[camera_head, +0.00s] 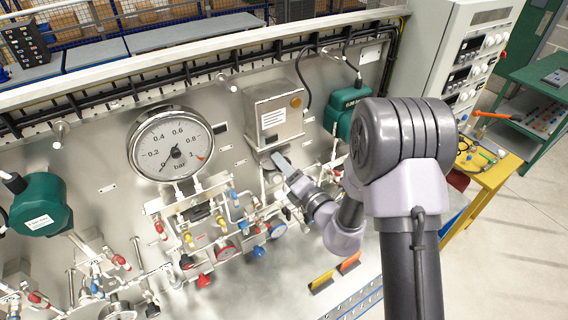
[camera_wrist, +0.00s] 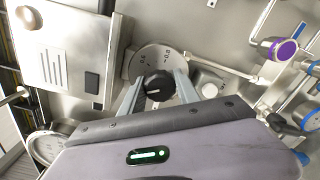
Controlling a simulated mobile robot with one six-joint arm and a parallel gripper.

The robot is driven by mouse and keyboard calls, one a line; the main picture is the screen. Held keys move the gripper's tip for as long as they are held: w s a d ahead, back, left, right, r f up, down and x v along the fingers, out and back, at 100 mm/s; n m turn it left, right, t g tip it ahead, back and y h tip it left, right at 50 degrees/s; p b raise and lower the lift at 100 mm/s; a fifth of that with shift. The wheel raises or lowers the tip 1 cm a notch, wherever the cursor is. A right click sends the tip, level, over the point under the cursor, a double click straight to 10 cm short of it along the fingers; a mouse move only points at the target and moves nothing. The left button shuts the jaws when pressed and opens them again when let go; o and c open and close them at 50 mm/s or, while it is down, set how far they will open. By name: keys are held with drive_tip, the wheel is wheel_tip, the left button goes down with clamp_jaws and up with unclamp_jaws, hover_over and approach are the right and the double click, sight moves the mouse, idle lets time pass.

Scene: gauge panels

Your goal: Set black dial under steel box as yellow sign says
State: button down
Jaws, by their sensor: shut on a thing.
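The steel box (camera_head: 275,115), with a white label and an orange round part, is mounted on the panel in the head view. It also fills the upper left of the wrist view (camera_wrist: 65,45). The black dial (camera_wrist: 158,84) has a white pointer line and sits before a round grey scale plate (camera_wrist: 150,58) with printed numbers too small to read surely. My gripper (camera_wrist: 159,80) is shut on the black dial, one finger on each side.
An orange sign (camera_head: 349,262) stands beside the yellow one. A large round bar gauge (camera_head: 171,145) is left of the box. Pipes and several coloured valves lie below and left of my gripper. A green motor housing (camera_head: 343,110) is to the right of the box.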

drive_tip(key=shift+r, duration=0.1)
drive_tip(key=c, duration=0.9)
unclamp_jaws()
drive_tip(key=shift+a, duration=0.1)
